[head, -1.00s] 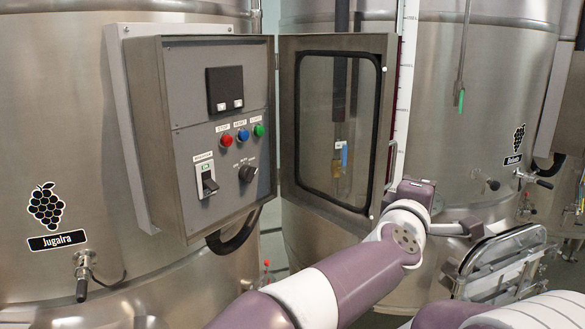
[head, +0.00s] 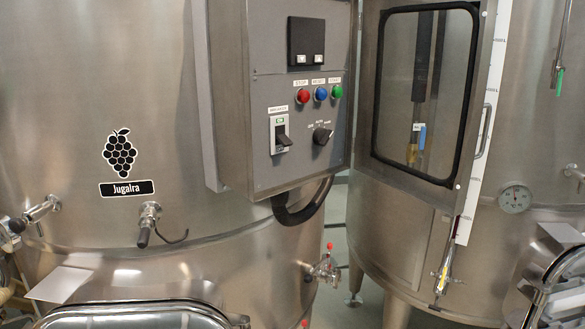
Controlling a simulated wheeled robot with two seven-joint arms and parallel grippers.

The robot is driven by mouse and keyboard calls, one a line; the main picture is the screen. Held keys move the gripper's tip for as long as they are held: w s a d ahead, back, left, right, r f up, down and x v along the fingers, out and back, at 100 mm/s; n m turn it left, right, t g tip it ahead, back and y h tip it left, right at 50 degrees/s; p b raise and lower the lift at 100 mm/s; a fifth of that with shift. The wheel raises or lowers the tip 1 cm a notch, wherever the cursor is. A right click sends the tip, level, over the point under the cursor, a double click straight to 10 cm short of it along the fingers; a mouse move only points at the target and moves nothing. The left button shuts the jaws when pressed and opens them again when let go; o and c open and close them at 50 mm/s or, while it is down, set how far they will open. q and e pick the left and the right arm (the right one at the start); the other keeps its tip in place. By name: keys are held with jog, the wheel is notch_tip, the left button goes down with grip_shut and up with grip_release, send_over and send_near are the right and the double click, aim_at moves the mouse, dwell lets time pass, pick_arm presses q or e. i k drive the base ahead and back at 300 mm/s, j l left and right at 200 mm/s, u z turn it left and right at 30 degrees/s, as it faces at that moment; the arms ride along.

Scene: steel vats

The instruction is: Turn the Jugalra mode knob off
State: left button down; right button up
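The black mode knob (head: 322,136) is on the lower right of the grey control panel (head: 262,88), on the vat with the grape picture and the Jugalra label (head: 127,188). The knob's pointer angle is too small to read surely. Left of it is a breaker switch (head: 283,138) with a black lever. Above it are a red button (head: 303,96), a blue button (head: 320,94) and a green button (head: 336,91). The panel's windowed door (head: 424,90) stands open to the right. Neither of my grippers shows now.
A black cable (head: 302,210) curves below the panel box. A tap (head: 148,222) sticks out of the vat below the label. A valve with a red knob (head: 325,268) is lower right. The space before the panel is clear.

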aim_at(321, 136)
jog(key=k+j+u, duration=0.1)
jog(key=k+u, duration=0.2)
jog(key=k, duration=0.4)
jog(key=i+l+u, duration=0.2)
jog(key=l, duration=0.15)
jog(key=i+l+u, duration=0.2)
jog(key=l, duration=0.2)
jog(key=l+u, duration=0.2)
jog(key=l, duration=0.2)
jog(key=i+l+u, duration=0.2)
jog(key=l, duration=0.25)
jog(key=l+u, duration=0.2)
jog(key=l, duration=0.25)
jog(key=i+l, duration=0.1)
jog(key=l, duration=1.45)
jog(key=i, duration=0.05)
